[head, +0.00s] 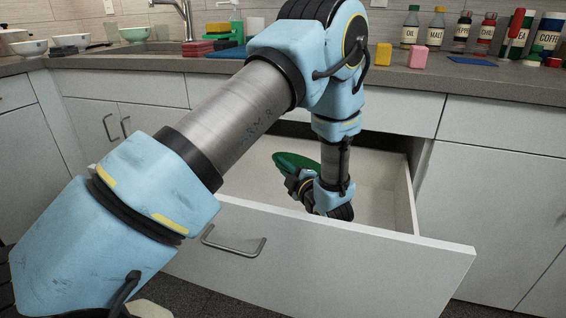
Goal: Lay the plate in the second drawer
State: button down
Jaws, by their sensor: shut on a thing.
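The plate is dark green (288,160). It is tilted and partly hidden by my arm. My gripper (293,180) is shut on the plate's near edge, inside the outline of the open drawer. The fingertips are small and partly hidden here. The drawer (340,262) is pulled out, with a grey-white front, a metal bar handle and a pale, mostly bare interior. I cannot tell whether the plate touches the drawer floor.
The counter (463,82) above holds bottles, jars, a yellow block (383,54), a pink block (418,57) and a blue mat (471,61). Bowls and a sink stand at the left. The drawer's right side wall (405,200) stands near my wrist.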

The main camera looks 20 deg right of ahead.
jog(key=shift+f+b, duration=4.6)
jog(key=shift+f, duration=2.45)
jog(key=c, duration=0.9)
grip_release()
